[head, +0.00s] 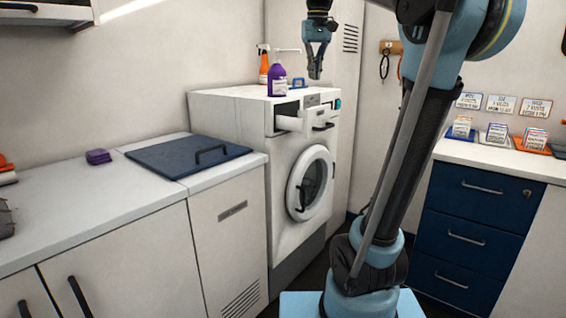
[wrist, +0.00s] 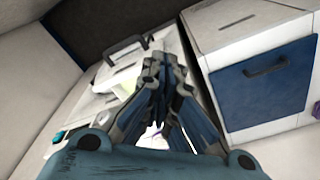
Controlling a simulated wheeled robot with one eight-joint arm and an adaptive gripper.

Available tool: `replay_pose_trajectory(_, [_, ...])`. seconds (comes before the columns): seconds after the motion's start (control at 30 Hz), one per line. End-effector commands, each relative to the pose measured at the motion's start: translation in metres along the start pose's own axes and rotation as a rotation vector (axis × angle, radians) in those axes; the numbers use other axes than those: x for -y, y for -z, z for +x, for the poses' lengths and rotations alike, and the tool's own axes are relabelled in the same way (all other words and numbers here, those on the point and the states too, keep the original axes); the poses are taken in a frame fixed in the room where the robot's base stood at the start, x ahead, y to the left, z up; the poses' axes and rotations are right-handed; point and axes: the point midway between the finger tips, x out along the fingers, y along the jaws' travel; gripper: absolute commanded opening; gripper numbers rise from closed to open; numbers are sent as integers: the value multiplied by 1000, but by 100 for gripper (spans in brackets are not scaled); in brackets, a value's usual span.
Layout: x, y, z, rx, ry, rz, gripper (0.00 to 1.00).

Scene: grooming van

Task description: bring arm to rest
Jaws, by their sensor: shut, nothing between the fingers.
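My gripper (head: 316,70) hangs in the air in the head view, fingers pointing down, above the right part of the white washing machine (head: 235,120). Its fingers are shut and hold nothing. In the wrist view my gripper (wrist: 160,75) shows with its fingers close together at the tips. My arm rises from its base at the lower middle of the head view and bends over at the top.
A purple bottle (head: 277,78), an orange spray bottle (head: 263,65) and a small blue item (head: 298,83) stand on the washer. Its detergent drawer (head: 291,122) is pulled out. A dark blue lid (head: 188,155) lies on the left counter. Card holders (head: 497,135) stand on the right counter.

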Motion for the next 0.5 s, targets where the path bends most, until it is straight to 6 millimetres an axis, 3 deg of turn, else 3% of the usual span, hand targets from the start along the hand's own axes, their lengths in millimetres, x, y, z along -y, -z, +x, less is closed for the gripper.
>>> replay_pose_trajectory(0.5, [-34,-139,195,-51,-14,96,0])
